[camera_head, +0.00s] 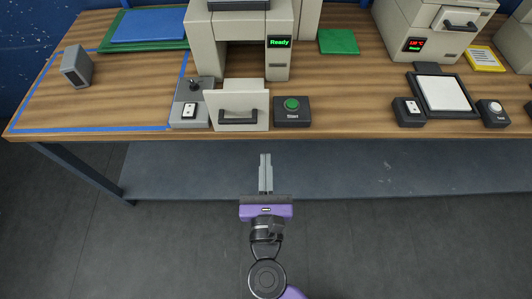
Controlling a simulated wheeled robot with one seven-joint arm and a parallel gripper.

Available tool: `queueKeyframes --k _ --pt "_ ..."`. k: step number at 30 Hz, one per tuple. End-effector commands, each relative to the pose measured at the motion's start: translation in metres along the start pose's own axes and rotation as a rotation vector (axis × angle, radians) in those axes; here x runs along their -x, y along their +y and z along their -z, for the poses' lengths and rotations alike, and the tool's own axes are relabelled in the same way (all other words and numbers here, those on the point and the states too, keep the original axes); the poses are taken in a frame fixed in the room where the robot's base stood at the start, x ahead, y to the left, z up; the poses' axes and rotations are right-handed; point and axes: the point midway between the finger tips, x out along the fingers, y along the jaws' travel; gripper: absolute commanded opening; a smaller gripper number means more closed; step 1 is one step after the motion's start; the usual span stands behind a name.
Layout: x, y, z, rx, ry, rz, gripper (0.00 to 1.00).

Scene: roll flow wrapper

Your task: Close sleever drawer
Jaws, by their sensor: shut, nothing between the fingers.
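The sleever (239,40) is a beige machine at the back of the wooden bench, with a green "Ready" display. A light grey drawer front (235,101) with a dark handle (238,117) stands forward of it, near the bench's front edge. The drawer looks pulled out, though its inside is mostly hidden by the front. My gripper (265,156) is shut and empty. It is in front of the bench edge, below and slightly right of the handle in the picture, apart from it.
A black Start box (292,112) with a green button sits right of the drawer. A grey joystick box (191,106) sits close on its left. Another machine (435,30) and a framed white pad (442,93) are farther right. A lower shelf (370,168) runs under the bench.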

Motion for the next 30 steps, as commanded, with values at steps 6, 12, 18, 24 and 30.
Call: queueKeyframes --k 6,12,18,24,30 --pt "-0.043 0.000 -0.004 0.002 -0.002 0.001 0.00" --pt "-0.082 0.001 -0.004 0.001 -0.002 0.000 0.00" --pt "-0.109 0.000 -0.003 0.002 -0.002 0.000 0.00" --pt "-0.120 0.000 -0.001 0.002 -0.001 -0.001 0.00" --pt "-0.121 0.000 -0.001 0.002 -0.001 -0.001 0.00"
